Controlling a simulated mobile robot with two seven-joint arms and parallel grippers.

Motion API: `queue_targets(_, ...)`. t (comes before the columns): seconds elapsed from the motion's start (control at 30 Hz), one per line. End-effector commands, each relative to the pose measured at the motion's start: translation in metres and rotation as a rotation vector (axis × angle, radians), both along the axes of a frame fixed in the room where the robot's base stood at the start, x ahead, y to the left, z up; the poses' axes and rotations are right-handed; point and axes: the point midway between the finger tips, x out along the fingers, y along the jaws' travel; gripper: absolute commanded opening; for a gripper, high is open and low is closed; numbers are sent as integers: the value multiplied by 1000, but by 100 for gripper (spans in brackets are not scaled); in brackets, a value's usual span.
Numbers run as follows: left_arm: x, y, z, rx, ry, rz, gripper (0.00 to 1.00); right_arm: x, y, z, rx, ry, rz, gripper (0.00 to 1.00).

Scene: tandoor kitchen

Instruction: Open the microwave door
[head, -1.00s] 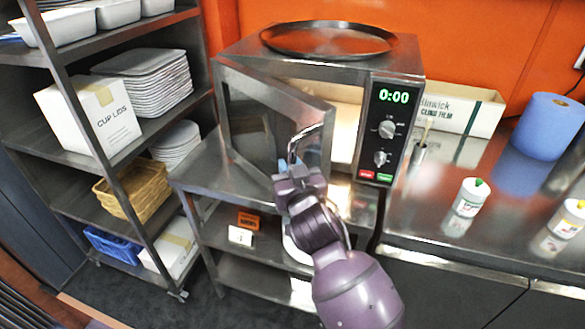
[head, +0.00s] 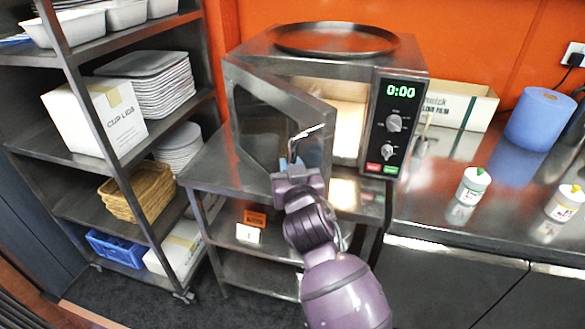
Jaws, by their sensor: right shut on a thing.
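The steel microwave (head: 405,78) stands on a steel stand, its display reading 0:00. Its door (head: 262,125) is hinged at the left and stands partly open, swung out toward me. The lit inside (head: 350,120) shows between the door's free edge and the control panel. My right gripper (head: 292,160) is at the door's free edge, shut on the door handle (head: 306,132). The fingertips are partly hidden by the gripper body. My left gripper is not in view.
A round tray (head: 335,38) lies on top of the microwave. A shelf rack (head: 110,150) with plates, a box and baskets stands at the left. A steel counter (head: 430,210) at the right holds bottles, a blue roll (head: 540,118) and a cling film box (head: 462,105).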

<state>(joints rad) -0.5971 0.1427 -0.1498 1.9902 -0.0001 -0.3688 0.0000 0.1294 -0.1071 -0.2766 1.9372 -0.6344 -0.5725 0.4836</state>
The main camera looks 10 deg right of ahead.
Motion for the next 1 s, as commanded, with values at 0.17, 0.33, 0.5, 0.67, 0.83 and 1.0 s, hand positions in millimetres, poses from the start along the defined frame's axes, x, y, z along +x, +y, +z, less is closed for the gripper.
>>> queue_targets(0.17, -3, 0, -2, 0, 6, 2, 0, 1, 0, 1, 0, -1, 0, 0)
queue_targets(0.33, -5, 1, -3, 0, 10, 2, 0, 1, 0, 1, 0, -1, 0, 0)
queue_targets(0.5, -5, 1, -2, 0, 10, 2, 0, 0, 0, 1, 0, -1, 0, 26)
queue_targets(0.67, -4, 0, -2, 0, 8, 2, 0, 0, 0, 1, 0, -1, 0, 29)
queue_targets(0.83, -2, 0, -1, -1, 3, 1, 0, 0, 0, 0, 0, -1, 0, 29)
queue_targets(1.0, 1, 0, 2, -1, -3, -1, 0, 1, -1, 0, 0, 0, 0, 29)
